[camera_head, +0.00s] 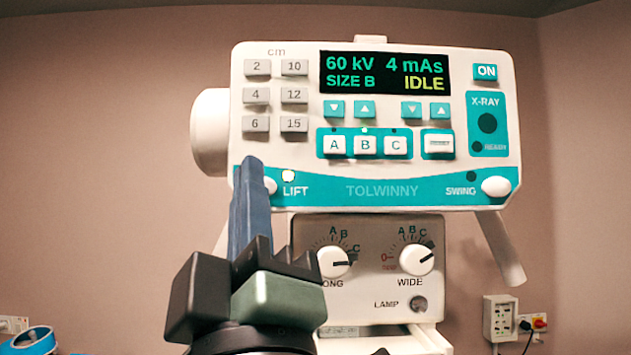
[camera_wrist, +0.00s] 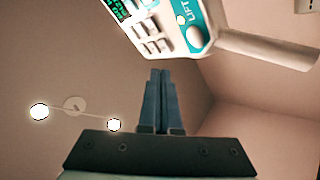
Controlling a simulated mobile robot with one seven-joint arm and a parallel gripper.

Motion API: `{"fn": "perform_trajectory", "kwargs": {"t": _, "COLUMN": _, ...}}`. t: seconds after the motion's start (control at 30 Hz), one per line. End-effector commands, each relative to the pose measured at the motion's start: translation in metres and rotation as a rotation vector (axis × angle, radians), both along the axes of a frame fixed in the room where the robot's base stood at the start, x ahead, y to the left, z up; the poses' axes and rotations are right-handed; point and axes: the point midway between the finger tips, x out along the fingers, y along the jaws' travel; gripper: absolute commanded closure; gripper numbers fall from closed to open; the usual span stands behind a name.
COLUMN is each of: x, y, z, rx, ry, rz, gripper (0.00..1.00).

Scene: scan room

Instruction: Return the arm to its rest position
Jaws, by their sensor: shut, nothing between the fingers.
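My gripper (camera_head: 251,165) points upward in the head view, in front of the lower left part of the X-ray control panel (camera_head: 290,220). Its blue fingers are shut with nothing between them. The fingertips appear near the LIFT knob and partly cover it; I cannot tell whether they touch the panel. In the wrist view my gripper (camera_wrist: 160,75) is also shut and empty, with the panel (camera_wrist: 205,22) above and to the right of the tips. The panel display (camera_head: 385,73) reads 60 kV, 4 mAs, SIZE B, IDLE.
Below the panel is a box with two dials, LONG (camera_head: 333,262) and WIDE (camera_head: 416,259), and a LAMP knob (camera_head: 419,304). A wall socket box (camera_head: 501,318) with a plug is at right. Blue-and-white objects (camera_head: 30,341) show at lower left. The wall left of the panel is clear.

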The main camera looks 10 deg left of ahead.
Motion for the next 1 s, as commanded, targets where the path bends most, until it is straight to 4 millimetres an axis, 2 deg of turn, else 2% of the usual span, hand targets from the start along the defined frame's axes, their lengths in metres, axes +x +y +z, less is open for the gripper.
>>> {"fn": "perform_trajectory", "kwargs": {"t": 0.27, "x": 0.000, "y": 0.000, "z": 0.000, "rx": 0.000, "ry": 0.000, "rz": 0.000, "gripper": 1.00}}
{"fn": "perform_trajectory", "kwargs": {"t": 0.37, "x": -0.001, "y": -0.007, "z": -0.003, "rx": 0.035, "ry": 0.014, "rz": 0.013, "gripper": 1.00}}
{"fn": "perform_trajectory", "kwargs": {"t": 0.47, "x": -0.004, "y": -0.028, "z": -0.010, "rx": 0.143, "ry": 0.052, "rz": 0.055, "gripper": 1.00}}
{"fn": "perform_trajectory", "kwargs": {"t": 0.7, "x": -0.021, "y": -0.097, "z": -0.031, "rx": 0.515, "ry": 0.132, "rz": 0.204, "gripper": 1.00}}
{"fn": "perform_trajectory", "kwargs": {"t": 0.8, "x": -0.028, "y": -0.117, "z": -0.037, "rx": 0.627, "ry": 0.143, "rz": 0.253, "gripper": 1.00}}
{"fn": "perform_trajectory", "kwargs": {"t": 1.0, "x": -0.034, "y": -0.132, "z": -0.041, "rx": 0.718, "ry": 0.145, "rz": 0.299, "gripper": 1.00}}
